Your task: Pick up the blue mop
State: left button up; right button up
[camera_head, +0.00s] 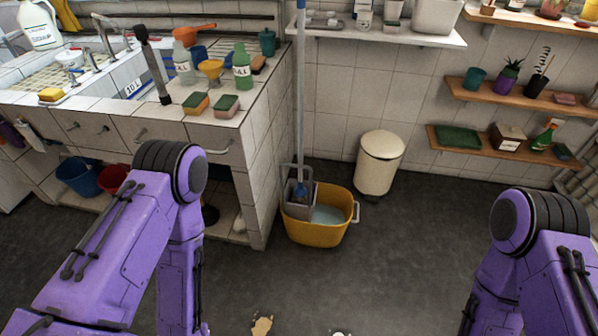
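The mop stands upright in the yellow bucket (318,233), in the middle of the head view. Its long, thin grey handle (300,95) has a blue section at the top, cut off by the upper picture edge. A blue part (300,194) shows low down, inside the grey wringer (291,212) on the bucket's left side; the rest of the mop head is hidden. The bucket holds pale liquid. My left arm comes down at the left and my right arm at the right.
A tiled sink counter (255,135) with bottles and sponges stands close to the bucket's left. A cream bin (379,163) stands behind right. Wall shelves (520,102) hang at the right.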

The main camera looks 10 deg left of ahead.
aim_at(300, 196)
jog(key=u, duration=1.6)
jog(key=i, duration=1.15)
jog(key=z, duration=2.65)
